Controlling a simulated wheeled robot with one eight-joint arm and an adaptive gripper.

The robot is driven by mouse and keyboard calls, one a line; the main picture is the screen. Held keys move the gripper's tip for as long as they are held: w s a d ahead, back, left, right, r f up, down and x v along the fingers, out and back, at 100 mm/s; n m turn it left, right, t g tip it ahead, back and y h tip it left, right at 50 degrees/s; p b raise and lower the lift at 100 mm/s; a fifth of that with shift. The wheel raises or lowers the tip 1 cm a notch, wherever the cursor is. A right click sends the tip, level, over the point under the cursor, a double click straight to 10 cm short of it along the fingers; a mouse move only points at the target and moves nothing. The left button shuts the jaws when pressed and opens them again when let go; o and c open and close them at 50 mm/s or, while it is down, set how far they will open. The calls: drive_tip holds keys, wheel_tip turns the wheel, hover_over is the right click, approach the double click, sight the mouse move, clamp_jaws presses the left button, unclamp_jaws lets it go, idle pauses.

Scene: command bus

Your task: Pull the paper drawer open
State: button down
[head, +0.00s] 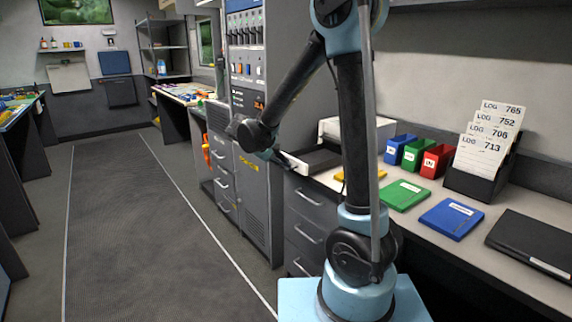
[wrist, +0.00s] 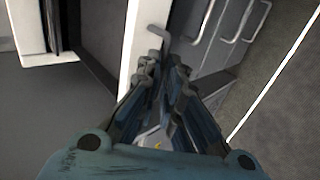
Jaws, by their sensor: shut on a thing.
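The white printer (head: 358,128) stands on the counter behind my arm. Its paper drawer (head: 314,160) shows as a dark tray sticking out at the front left, over the counter end. In the wrist view the white drawer front (wrist: 143,32) stands apart from the printer body (wrist: 28,25), with the dark tray inside (wrist: 92,35) between them. My gripper (wrist: 165,60) is shut on the small grey handle (wrist: 158,32) at the drawer front. The fingers hide part of the handle. In the head view my gripper is small and dark against the drawer.
Grey cabinet drawers with bar handles (head: 303,236) stand below the counter. A tall equipment rack (head: 246,100) stands just left of the printer. Green (head: 404,195) and blue (head: 451,218) folders lie on the counter right of my arm. The aisle floor (head: 150,220) is clear.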

drive_tip(key=shift+s+a, duration=0.6)
drive_tip(key=shift+a, duration=0.2)
drive_tip(key=shift+s+a, duration=0.6)
drive_tip(key=shift+a, duration=0.2)
drive_tip(key=c, duration=1.8)
unclamp_jaws()
drive_tip(key=shift+c, duration=0.2)
wheel_tip(320, 180, up, 7)
drive_tip(key=s+a, duration=0.1)
drive_tip(key=a, duration=0.1)
drive_tip(key=shift+s+a, duration=0.25)
drive_tip(key=shift+s, duration=0.1)
